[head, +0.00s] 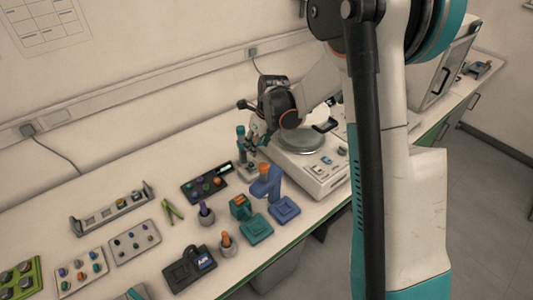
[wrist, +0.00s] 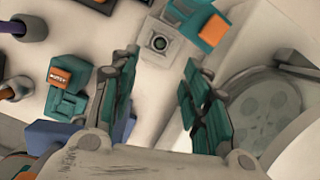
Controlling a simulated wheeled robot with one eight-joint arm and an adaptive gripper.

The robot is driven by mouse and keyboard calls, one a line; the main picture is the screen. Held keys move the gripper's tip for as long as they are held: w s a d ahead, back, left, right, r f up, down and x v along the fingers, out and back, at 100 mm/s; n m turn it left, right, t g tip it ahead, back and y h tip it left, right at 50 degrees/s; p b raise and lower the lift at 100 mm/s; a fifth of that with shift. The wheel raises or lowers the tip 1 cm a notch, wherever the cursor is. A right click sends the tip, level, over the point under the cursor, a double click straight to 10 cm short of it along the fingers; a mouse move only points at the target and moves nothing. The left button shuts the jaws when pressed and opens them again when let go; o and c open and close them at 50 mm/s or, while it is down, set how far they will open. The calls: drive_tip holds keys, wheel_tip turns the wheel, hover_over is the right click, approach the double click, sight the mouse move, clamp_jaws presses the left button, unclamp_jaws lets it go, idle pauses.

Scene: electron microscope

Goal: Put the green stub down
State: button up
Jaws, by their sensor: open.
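My gripper (wrist: 165,75) is open, its teal-padded fingers spread apart with nothing visible between them. In the head view my gripper (head: 257,143) is over the back of the bench, beside the white instrument. Beyond the fingertips in the wrist view is a small pale block (wrist: 157,60). A round, dark-rimmed piece with a greenish centre (wrist: 159,43), which looks like the green stub, sits on top of it, apart from the fingers. The stub is too small to make out in the head view. The block (head: 247,171) shows there below the gripper.
A teal and orange device (wrist: 200,22) stands close beyond the fingertips. A white instrument with a round grey plate (wrist: 265,112) is at the right. A dark tray of coloured stubs (head: 206,186), a blue stand (head: 268,186) and a teal stand (head: 256,228) are nearby.

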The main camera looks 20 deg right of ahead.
drive_tip(key=s+a+r+n+t+h, duration=0.1)
drive_tip(key=s+a+r+n+t, duration=0.1)
drive_tip(key=s+r+n, duration=1.3)
drive_tip(key=s+r+n+t, duration=0.2)
drive_tip(key=s+r+n, duration=0.1)
drive_tip(key=s+n, duration=1.1)
drive_tip(key=shift+s+n+h, duration=0.3)
drive_tip(key=shift+s+n, duration=0.1)
drive_tip(key=shift+s, duration=0.45)
drive_tip(key=shift+o, duration=0.6)
drive_tip(key=shift+r, duration=0.1)
